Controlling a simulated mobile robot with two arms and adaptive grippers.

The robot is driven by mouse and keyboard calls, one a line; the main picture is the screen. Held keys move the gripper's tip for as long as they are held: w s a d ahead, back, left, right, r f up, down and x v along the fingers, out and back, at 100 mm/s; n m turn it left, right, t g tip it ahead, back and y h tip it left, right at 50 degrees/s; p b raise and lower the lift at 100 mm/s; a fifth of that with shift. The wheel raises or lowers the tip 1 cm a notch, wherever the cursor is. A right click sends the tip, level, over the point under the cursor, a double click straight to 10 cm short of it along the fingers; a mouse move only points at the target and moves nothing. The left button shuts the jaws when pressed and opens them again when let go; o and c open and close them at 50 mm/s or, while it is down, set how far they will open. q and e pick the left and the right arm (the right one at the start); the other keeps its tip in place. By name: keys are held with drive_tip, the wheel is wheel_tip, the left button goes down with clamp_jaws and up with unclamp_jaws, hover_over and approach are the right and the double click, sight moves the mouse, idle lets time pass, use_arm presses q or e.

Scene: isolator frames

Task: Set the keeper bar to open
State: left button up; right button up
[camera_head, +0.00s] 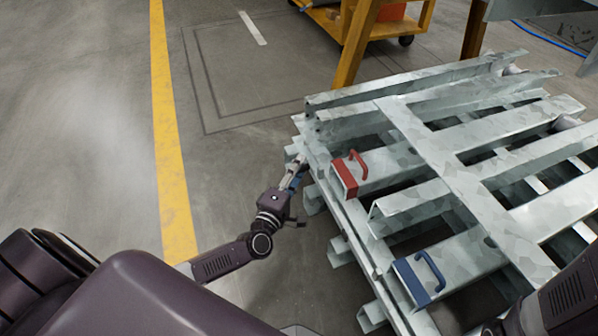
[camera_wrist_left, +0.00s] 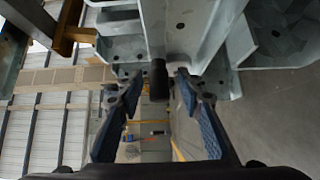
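My left gripper (camera_head: 295,175) reaches to the left side of a stack of galvanized steel frames (camera_head: 425,150). In the left wrist view the same gripper (camera_wrist_left: 160,95) is open, with its two blue-padded fingers apart. A short dark cylindrical knob (camera_wrist_left: 158,80) points down between the fingertips, close to them, with gaps visible on both sides. It sits by a steel bracket on the frame. I cannot tell for sure whether this knob belongs to the keeper bar; in the head view my gripper hides that spot. My right gripper is not in view, only part of its arm at lower right.
A red block with a handle (camera_head: 345,176) and a blue block with a handle (camera_head: 420,278) are on beam ends of the stack. A yellow cart (camera_head: 375,25) stands behind. Open floor with a yellow line (camera_head: 168,130) lies left.

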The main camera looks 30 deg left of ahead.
use_arm(q)
drive_tip(key=shift+c, duration=0.3)
clamp_jaws()
